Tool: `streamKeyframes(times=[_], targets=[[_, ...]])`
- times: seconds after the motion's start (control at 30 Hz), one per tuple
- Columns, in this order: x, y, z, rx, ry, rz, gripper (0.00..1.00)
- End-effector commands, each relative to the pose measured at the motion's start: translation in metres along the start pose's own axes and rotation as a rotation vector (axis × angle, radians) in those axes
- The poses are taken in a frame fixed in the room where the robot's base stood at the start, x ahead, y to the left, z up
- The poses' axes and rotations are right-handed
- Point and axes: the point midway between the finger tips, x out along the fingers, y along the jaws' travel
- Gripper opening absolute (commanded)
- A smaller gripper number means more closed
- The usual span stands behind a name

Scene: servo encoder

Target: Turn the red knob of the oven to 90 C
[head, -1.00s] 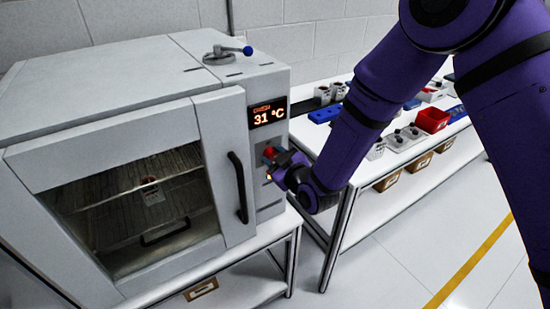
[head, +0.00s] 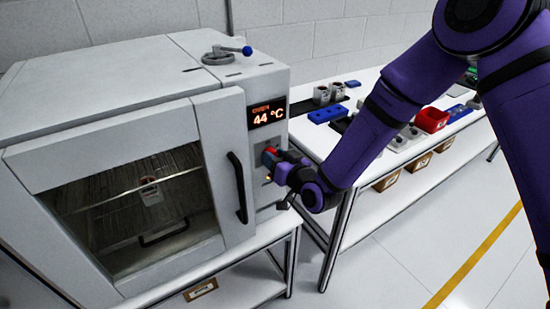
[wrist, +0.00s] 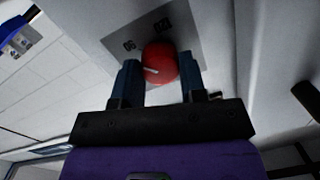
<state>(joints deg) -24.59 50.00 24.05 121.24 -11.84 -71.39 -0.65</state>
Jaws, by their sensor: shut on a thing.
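The grey oven (head: 150,77) stands on a white table at the left, with its door shut. Its display (head: 267,114) reads 44 °C in orange. The red knob (head: 269,155) is on the front panel below the display, partly hidden by my gripper (head: 274,164). In the wrist view, the red knob (wrist: 160,64) sits between the two fingers of my gripper (wrist: 160,80), which is shut on it. A white pointer mark shows on the knob.
The dark door handle (head: 238,187) is just left of the knob. A valve with a blue-tipped lever (head: 247,50) is on the oven top. A bench at the right holds a blue block (head: 328,114) and a red bin (head: 432,120). The floor in front is clear.

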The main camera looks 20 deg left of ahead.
Motion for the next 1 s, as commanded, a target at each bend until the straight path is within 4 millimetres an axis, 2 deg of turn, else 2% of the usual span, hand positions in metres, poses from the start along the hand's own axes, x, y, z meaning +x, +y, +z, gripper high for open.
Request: streamKeyframes(times=[0.53, 0.57, 0.6, 0.67, 1.0], targets=[[-0.0008, -0.0001, 0.0019, 0.025, -0.003, -0.002, 0.15], [-0.0008, -0.0001, 0.0019, 0.025, -0.003, -0.002, 0.43], [-0.0008, -0.0001, 0.0019, 0.025, -0.003, -0.002, 0.52], [-0.0007, -0.0001, 0.0016, 0.025, -0.002, -0.002, 0.64], [-0.0039, 0.0001, 0.0007, 0.024, -0.001, -0.002, 0.64]])
